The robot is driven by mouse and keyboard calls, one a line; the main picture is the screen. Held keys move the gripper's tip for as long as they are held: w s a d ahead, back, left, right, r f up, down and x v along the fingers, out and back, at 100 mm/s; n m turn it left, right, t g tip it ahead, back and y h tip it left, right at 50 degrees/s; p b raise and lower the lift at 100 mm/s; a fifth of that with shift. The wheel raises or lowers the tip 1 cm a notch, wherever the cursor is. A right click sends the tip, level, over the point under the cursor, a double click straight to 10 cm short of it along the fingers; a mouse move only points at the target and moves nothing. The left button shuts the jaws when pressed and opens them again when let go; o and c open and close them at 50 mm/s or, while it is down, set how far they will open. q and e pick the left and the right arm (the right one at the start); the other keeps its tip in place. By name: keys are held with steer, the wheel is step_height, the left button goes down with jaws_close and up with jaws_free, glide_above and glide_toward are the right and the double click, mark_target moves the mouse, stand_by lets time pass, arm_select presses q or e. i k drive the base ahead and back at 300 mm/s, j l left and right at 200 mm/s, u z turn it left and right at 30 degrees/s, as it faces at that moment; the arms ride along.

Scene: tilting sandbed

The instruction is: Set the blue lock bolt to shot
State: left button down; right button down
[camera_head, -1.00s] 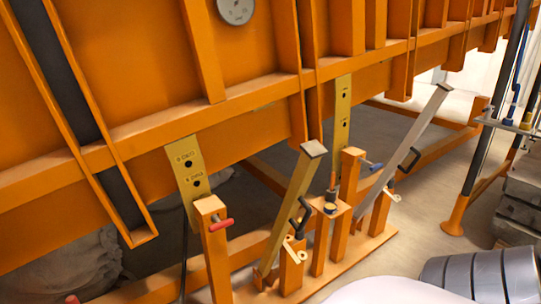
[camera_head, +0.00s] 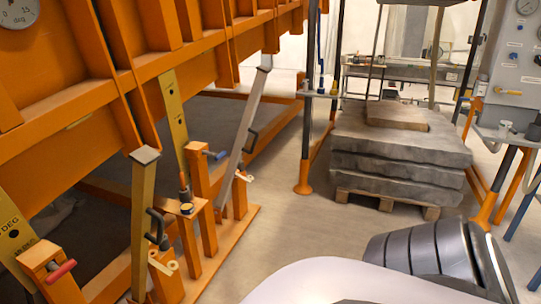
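The blue lock bolt (camera_head: 216,155) sticks out to the right from the top of an orange post (camera_head: 199,172) beside a yellow drilled plate (camera_head: 175,115) on the tilting sandbed (camera_head: 95,95). I cannot tell whether its tip enters a hole in the plate. A similar red bolt (camera_head: 62,271) is on another post at the lower left. Neither of my grippers is in view. Part of my own arm shows at the bottom right.
Two props with black handles stand nearby, one yellow (camera_head: 143,215) and one grey (camera_head: 246,125). A pallet of stone slabs (camera_head: 398,150) stands at the back right, near a grey control panel (camera_head: 512,60). The floor between is clear.

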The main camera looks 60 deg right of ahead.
mark_target(218, 157)
steer(key=z, duration=1.6)
steer(key=i+l+u, duration=0.15)
steer(key=u, duration=0.2)
steer(key=i+l+u, duration=0.15)
steer(key=u, duration=0.25)
steer(key=i+l+u, duration=0.15)
steer(key=l, duration=0.25)
steer(key=i+l+u, duration=0.1)
steer(key=l, duration=0.3)
steer(key=i+l, duration=0.1)
steer(key=l, duration=0.3)
steer(key=i+l+u, duration=0.15)
steer(key=l, duration=0.2)
steer(key=i+l, duration=0.1)
steer(key=l, duration=0.3)
steer(key=i+l+u, duration=0.1)
steer(key=l, duration=0.3)
steer(key=i+l, duration=0.1)
steer(key=l, duration=0.3)
steer(key=i+l, duration=0.1)
steer(key=l, duration=0.7)
steer(key=i+l, duration=0.15)
steer(key=l, duration=0.25)
